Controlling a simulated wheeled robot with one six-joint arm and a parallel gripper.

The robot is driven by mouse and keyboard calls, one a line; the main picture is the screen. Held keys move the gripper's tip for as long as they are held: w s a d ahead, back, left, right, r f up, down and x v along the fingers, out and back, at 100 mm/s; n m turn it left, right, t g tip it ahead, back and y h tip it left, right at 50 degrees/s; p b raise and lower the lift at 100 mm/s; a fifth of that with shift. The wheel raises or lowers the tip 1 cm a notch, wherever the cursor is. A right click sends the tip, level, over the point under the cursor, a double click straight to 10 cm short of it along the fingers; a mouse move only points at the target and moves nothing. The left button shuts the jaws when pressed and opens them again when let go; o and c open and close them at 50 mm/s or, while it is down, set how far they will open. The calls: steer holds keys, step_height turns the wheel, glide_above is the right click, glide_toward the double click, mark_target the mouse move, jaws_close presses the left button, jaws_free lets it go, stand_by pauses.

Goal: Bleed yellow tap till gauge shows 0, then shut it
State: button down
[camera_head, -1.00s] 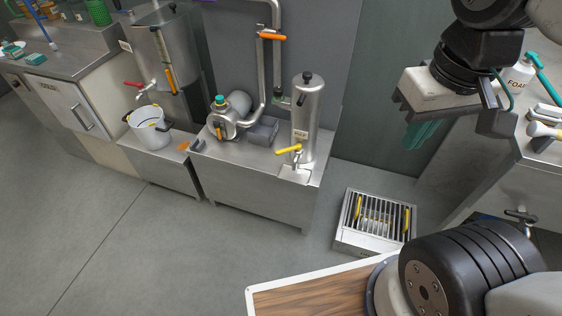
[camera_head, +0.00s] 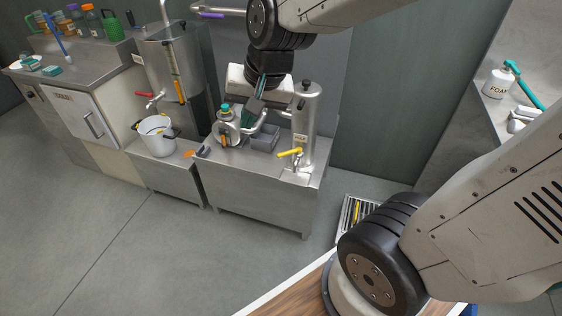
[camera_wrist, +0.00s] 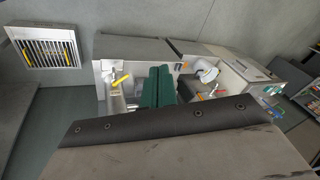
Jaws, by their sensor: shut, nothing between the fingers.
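The yellow tap handle (camera_head: 289,152) sits low on the front of an upright steel cylinder (camera_head: 306,120) on the steel bench. It also shows in the wrist view (camera_wrist: 121,79). My gripper (camera_head: 250,116) has teal fingers and hangs over the bench, left of the cylinder and above the pump (camera_head: 228,128). In the wrist view its fingers (camera_wrist: 158,86) lie together with nothing between them, to the right of the yellow handle and apart from it. I cannot make out a gauge face in either view.
A white bucket (camera_head: 156,137) stands under a red tap (camera_head: 155,99) on the lower bench at left. A floor drain grate (camera_head: 352,212) lies right of the steel bench (camera_head: 262,184). The grey floor in front is clear.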

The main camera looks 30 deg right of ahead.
steer(key=w+a+f+m+t+h, duration=0.1)
steer(key=w+f+m+t, duration=0.2)
steer(key=w+f+m, duration=0.75)
steer(key=m+t+h, duration=0.2)
steer(key=m+h, duration=1)
steer(key=h, duration=0.3)
glide_toward(288, 154)
steer(key=d, duration=0.5)
steer(key=shift+w+f, duration=0.2)
steer(key=shift+w, duration=0.55)
steer(key=shift+w+f, duration=0.2)
steer(key=shift+w, duration=0.6)
steer(key=shift+w+d, duration=0.1)
steer(key=shift+d, duration=0.05)
